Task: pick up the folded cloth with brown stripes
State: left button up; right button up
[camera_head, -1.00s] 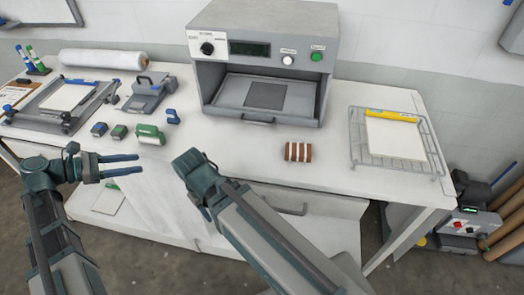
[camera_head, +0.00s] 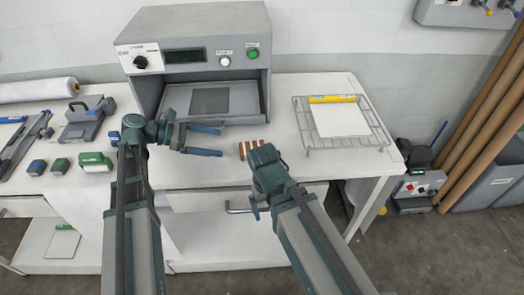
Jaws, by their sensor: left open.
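The folded cloth with brown stripes (camera_head: 247,148) lies on the white table in front of the press, near the front edge. Its right part is hidden behind my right gripper and wrist. My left gripper (camera_head: 221,141) is open and empty, its fingers pointing right toward the cloth with a small gap to it in the picture. My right gripper (camera_head: 256,212) is in front of the cloth in the picture, pointing down past the table edge. Its fingers are mostly hidden by its own wrist, so I cannot tell whether it is open.
The press (camera_head: 200,50) stands behind the cloth with its tray (camera_head: 240,100) open. A wire rack (camera_head: 303,128) with a white pad is at right. A green-white roller (camera_head: 95,161) and small blocks lie at left. A drawer handle (camera_head: 240,211) sticks out below the tabletop.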

aim_at(247, 148)
pick_arm(q)
jog(key=b+x, duration=0.2)
jog(key=x, duration=0.4)
jog(key=shift+f, duration=0.1)
jog(key=shift+d, duration=0.35)
jog(key=shift+f, duration=0.1)
jog(key=b+x, duration=0.2)
jog(key=x, duration=0.3)
jog(key=shift+w+f, duration=0.1)
jog(key=c, duration=1.2)
